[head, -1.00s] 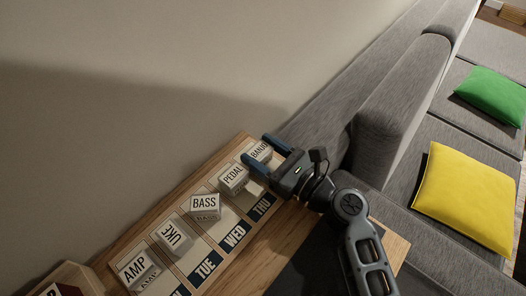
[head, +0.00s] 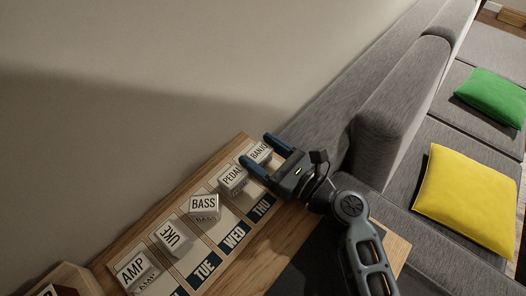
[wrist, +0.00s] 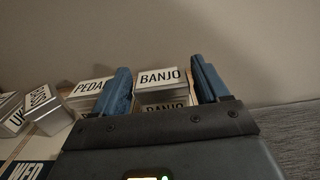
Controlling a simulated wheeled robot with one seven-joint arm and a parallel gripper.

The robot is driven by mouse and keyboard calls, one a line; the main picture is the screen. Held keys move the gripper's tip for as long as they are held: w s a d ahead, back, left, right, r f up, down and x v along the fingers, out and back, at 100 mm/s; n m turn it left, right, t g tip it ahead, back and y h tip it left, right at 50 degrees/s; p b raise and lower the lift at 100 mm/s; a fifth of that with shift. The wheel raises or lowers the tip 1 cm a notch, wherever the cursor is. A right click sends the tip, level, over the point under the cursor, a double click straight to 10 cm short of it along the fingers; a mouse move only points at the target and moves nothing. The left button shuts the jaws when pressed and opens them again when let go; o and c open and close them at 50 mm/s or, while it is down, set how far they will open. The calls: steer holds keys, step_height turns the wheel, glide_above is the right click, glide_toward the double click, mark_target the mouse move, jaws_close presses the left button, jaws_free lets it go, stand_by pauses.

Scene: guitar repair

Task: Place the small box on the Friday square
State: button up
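The small box labelled BANJO (head: 260,152) sits at the far right end of the row of day squares. The Friday square is not readable; my gripper covers the spot right of the THU square (head: 262,208). My gripper (head: 262,152) is open, with its blue fingers on either side of the BANJO box. The wrist view shows the BANJO box (wrist: 160,80) between the spread fingers (wrist: 162,88), with a gap on each side. The box appears to rest on the board.
Boxes labelled PEDAL (head: 232,179), BASS (head: 204,206), UKE (head: 171,237) and AMP (head: 134,270) stand in a row to the left. A wall rises behind the wooden table (head: 272,250). A grey sofa (head: 385,130) stands to the right.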

steer(key=shift+s+f, duration=0.2)
steer(key=shift+f, duration=0.55)
steer(key=shift+r+p, duration=0.3)
steer(key=shift+p, duration=0.1)
steer(key=v, duration=0.7)
steer(key=r+v, duration=0.1)
steer(key=v, duration=0.3)
steer(key=shift+s+d+r+b, duration=0.1)
steer(key=shift+d+b, duration=0.3)
steer(key=shift+r, duration=0.1)
